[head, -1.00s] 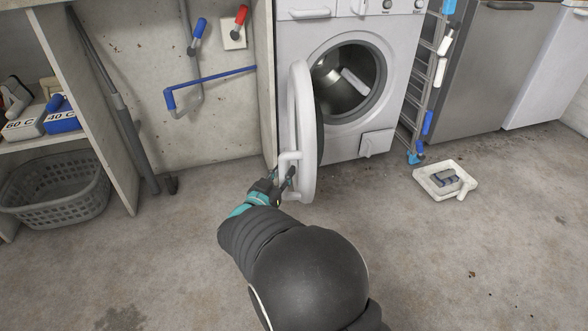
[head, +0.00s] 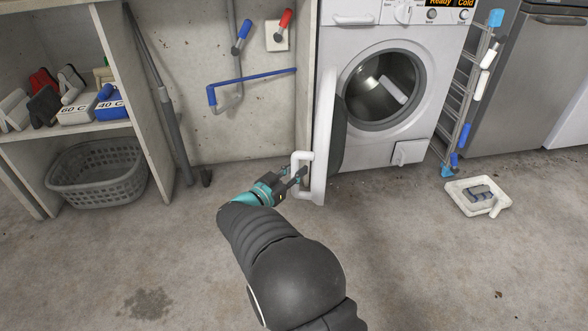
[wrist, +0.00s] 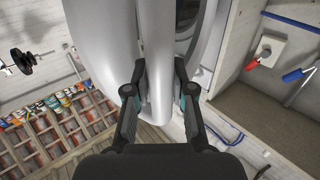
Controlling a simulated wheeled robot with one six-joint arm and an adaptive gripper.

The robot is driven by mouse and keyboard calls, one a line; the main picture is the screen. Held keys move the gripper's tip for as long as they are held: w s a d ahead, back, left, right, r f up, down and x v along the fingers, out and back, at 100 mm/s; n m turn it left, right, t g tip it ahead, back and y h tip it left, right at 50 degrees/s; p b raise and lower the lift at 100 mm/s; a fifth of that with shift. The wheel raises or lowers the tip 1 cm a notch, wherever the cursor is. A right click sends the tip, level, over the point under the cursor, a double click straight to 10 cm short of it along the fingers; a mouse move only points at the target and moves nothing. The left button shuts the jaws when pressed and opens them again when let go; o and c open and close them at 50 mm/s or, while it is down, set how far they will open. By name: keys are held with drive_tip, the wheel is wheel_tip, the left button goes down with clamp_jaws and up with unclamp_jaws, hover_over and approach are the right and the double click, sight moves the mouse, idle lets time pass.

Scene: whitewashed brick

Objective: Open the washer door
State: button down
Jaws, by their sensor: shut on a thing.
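The white washer (head: 408,150) stands against the back wall. Its round door (head: 323,130) is swung wide open to the left and shows edge-on in the head view. The dark drum opening (head: 375,85) is uncovered, with a pale bar inside it. My gripper (head: 300,176) is at the low outer side of the door, shut on the white door handle (head: 297,160). In the wrist view my gripper (wrist: 160,90) has its two fingers on either side of the pale handle bar (wrist: 158,70). The contact at the fingertips is partly hidden.
A shelf unit with a grey basket (head: 97,178) stands at the left. A grey pole (head: 165,100) leans beside it. A white tray (head: 478,196) lies on the floor at the right, near a narrow rack (head: 465,95). The concrete floor in front is clear.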

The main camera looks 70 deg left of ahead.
drive_tip(key=c, duration=1)
unclamp_jaws()
drive_tip(key=shift+r, duration=0.35)
drive_tip(key=shift+f, duration=0.25)
drive_tip(key=v, duration=1.2)
